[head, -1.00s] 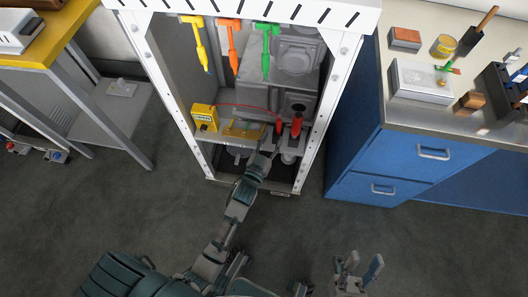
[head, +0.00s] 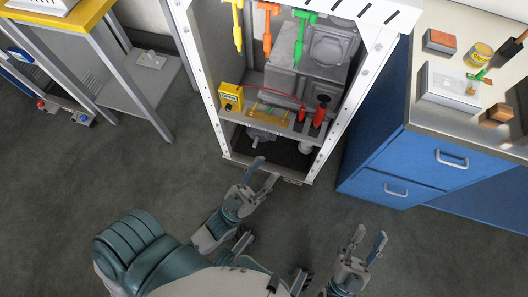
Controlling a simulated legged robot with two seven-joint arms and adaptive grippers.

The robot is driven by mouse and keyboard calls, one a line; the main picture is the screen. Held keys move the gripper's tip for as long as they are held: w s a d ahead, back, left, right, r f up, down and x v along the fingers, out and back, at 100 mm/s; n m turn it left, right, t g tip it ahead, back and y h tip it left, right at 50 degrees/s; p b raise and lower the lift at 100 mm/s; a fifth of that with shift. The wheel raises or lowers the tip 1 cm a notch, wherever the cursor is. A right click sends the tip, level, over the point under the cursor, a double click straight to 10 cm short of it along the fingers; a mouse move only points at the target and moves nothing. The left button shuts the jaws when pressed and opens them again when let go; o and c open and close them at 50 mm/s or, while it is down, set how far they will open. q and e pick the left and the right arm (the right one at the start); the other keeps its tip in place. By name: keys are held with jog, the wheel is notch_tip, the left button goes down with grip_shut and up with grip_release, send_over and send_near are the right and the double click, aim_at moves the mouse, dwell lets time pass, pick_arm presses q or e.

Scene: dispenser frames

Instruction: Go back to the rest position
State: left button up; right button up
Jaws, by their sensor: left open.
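My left gripper (head: 264,172) is open and empty in the head view. It is in front of the white dispenser frame (head: 203,85), over the floor near the frame's lower front edge, apart from it. My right gripper (head: 369,242) is at the lower right, over the bare floor, with its two fingers spread and nothing between them. Both arms are bent close to my body at the bottom of the picture.
The frame holds hanging yellow, orange and green tools (head: 305,38), a yellow box (head: 230,97) and red-handled parts (head: 319,115) on a shelf. A blue cabinet (head: 400,165) stands right, a yellow-edged bench (head: 70,35) left. Grey floor (head: 110,170) is clear between.

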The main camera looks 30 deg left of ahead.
pick_arm(q)
jog(key=shift+w+d, duration=0.1)
jog(key=shift+d, duration=0.1)
pick_arm(e)
jog(key=shift+d, duration=0.2)
